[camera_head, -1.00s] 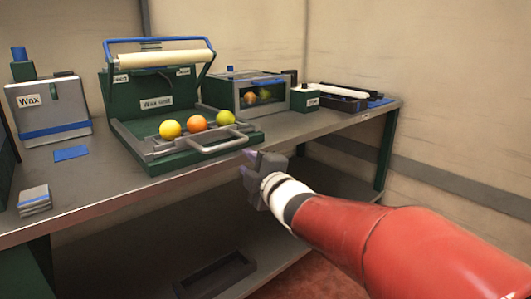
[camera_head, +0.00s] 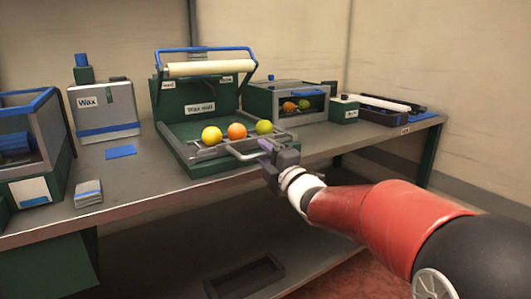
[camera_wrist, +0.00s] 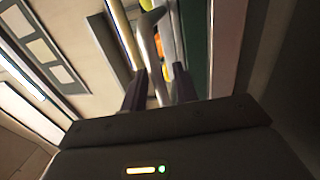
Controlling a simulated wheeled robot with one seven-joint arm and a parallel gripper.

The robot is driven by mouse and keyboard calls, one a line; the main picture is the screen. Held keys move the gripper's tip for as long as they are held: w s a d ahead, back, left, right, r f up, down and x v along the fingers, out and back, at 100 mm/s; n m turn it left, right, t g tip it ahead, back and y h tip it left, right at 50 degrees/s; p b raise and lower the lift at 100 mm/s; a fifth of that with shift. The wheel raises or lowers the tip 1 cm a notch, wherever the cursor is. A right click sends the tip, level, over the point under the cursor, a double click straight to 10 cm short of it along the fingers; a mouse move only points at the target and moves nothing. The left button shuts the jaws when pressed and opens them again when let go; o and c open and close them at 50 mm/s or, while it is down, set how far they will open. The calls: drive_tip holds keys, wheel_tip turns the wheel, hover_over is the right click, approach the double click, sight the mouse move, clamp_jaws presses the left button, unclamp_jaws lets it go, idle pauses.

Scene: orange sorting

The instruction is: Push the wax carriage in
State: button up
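The wax carriage (camera_head: 205,152) is a grey tray with a looped handle (camera_head: 248,156) at its front right. It rests on the green base of the wax unit (camera_head: 200,95) and carries a yellow (camera_head: 212,134), an orange (camera_head: 237,131) and a yellow-green fruit (camera_head: 264,127). My gripper (camera_head: 268,152) is at the right end of the handle, by the table's front edge. In the wrist view its two fingers (camera_wrist: 159,88) stand apart, with the pale handle bar (camera_wrist: 150,45) reaching toward the gap between them. Whether they touch the bar cannot be told.
The grey table (camera_head: 120,185) holds a wax box (camera_head: 105,112), a blue card (camera_head: 121,152) and a small stack (camera_head: 88,193) on the left. A glass-fronted case (camera_head: 290,104) stands right of the unit. A dark tray (camera_head: 244,276) lies on the lower shelf.

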sight(248, 140)
clamp_jaws()
drive_tip(key=w+a+b, duration=0.1)
drive_tip(key=w, duration=0.1)
drive_tip(key=w+a+b, duration=0.1)
drive_tip(key=shift+w+a+f, duration=0.15)
drive_tip(key=shift+w+a, duration=0.05)
drive_tip(key=shift+w, duration=0.15)
drive_tip(key=shift+w+a, duration=0.1)
drive_tip(key=shift+w, duration=0.1)
unclamp_jaws()
